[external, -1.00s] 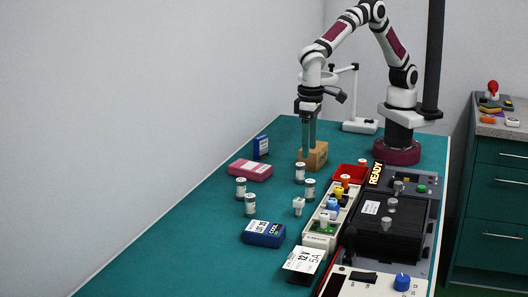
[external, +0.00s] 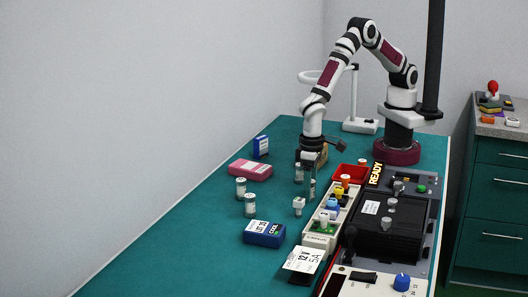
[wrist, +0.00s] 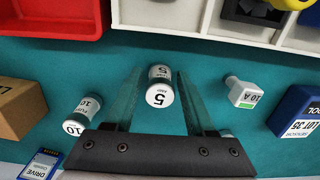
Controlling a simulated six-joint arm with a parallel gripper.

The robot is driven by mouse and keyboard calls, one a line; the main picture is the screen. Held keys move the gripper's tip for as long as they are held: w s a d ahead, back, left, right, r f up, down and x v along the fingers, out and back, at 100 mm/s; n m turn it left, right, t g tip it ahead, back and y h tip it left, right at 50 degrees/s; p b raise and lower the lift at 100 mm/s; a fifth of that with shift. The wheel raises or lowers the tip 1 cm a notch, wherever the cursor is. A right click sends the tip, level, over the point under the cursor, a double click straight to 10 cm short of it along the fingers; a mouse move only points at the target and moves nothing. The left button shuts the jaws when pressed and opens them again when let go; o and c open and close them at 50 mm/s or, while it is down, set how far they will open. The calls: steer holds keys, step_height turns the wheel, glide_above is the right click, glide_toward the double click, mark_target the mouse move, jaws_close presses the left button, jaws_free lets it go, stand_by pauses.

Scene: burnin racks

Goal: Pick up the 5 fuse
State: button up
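The 5 fuse (wrist: 160,87) is a small white cylinder with grey ends, standing on the green bench, its top marked 5. In the wrist view it is between my gripper's (wrist: 160,78) two clear fingers, with a narrow gap showing on each side. My gripper (external: 307,182) is open and pointing down at the fuses in the external view, where its fingers partly cover the 5 fuse (external: 312,188). A fuse marked 10 (wrist: 82,113) stands to the left in the wrist view. Another fuse (wrist: 226,133) is mostly hidden behind the right finger.
A white 10 A plug (wrist: 242,92) and a blue box (wrist: 297,112) are at right. A red tray (wrist: 55,15), white rack (wrist: 190,20) and cardboard box (wrist: 18,108) stand nearby. Two more fuses (external: 250,204) (external: 241,187) stand on the bench.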

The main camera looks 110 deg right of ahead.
jaws_close()
steer(key=shift+r, duration=0.15)
